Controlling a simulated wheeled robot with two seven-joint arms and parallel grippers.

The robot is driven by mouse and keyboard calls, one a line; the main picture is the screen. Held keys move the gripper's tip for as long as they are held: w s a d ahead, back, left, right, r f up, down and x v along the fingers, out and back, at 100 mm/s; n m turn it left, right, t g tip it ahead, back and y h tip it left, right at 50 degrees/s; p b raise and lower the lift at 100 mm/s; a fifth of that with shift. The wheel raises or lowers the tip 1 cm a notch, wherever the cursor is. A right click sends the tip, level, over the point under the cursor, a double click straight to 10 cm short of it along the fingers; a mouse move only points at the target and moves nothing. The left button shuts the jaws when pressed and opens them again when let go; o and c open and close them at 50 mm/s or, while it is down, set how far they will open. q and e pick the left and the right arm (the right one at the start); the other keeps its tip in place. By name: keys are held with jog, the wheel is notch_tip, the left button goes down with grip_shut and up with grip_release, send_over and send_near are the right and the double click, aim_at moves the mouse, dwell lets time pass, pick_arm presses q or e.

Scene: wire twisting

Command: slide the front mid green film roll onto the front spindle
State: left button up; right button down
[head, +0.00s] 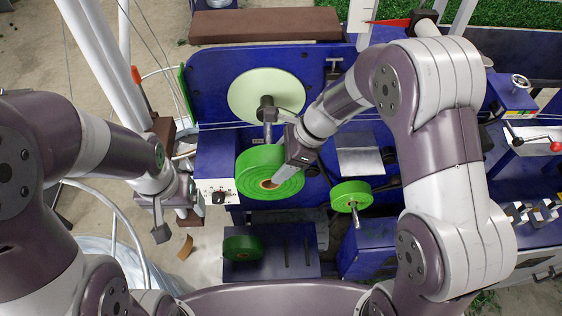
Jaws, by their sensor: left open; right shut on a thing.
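A large green film roll (262,190) with a brown core is in the centre of the head view. My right gripper (279,176) is shut on it near the core. The roll is just below a grey spindle (267,116) that sticks out from a pale green disc (284,92) on the blue machine. I cannot tell whether the roll touches the spindle. A smaller green roll (351,194) sits around another spindle (356,216) at right. My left gripper (176,222) is open and empty, left of the large roll and apart from it.
A darker green roll (242,247) lies on a low blue block (285,265) in front. A white control panel (216,191) with a dark knob stands beside my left gripper. Thin wires cross the blue machine plate (210,82). White posts rise at upper left.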

jog(key=shift+w+p, duration=2.15)
jog(key=shift+w, duration=3)
jog(key=shift+w+p, duration=0.6)
jog(key=shift+w, duration=1.8)
jog(key=shift+w+r, duration=0.1)
